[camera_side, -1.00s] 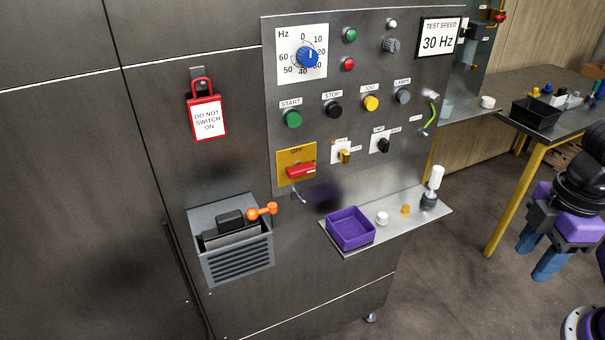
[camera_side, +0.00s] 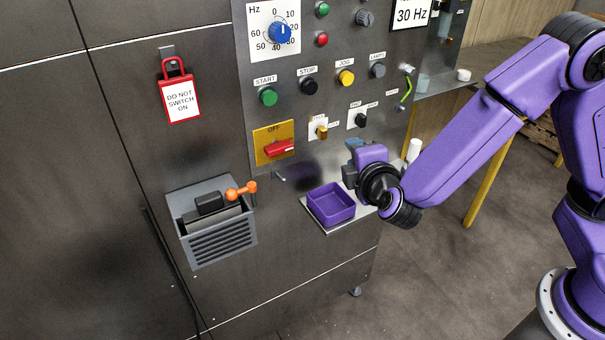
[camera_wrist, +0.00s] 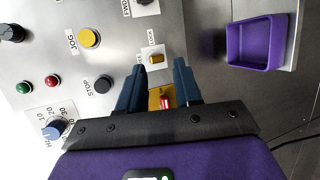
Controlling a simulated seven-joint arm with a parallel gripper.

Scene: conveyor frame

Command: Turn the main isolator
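The main isolator is a red handle (camera_side: 279,148) on a yellow plate (camera_side: 262,135) marked OFF, low on the grey control panel. In the side view the handle lies nearly level, slightly tilted. In the wrist view, the red handle (camera_wrist: 167,103) and part of its plate show between my fingers, partly hidden by the gripper body. My gripper (camera_wrist: 159,64) is open with nothing between its fingertips. In the side view my gripper (camera_side: 353,158) is to the right of the isolator, apart from it, above the shelf; its fingers are partly hidden by the wrist.
A purple tray (camera_side: 331,204) sits on the small shelf (camera_side: 318,230) just below my gripper. Two small switches (camera_side: 319,130) and several push buttons are above. A red lock with a "DO NOT SWITCH ON" tag (camera_side: 180,101) hangs at left.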

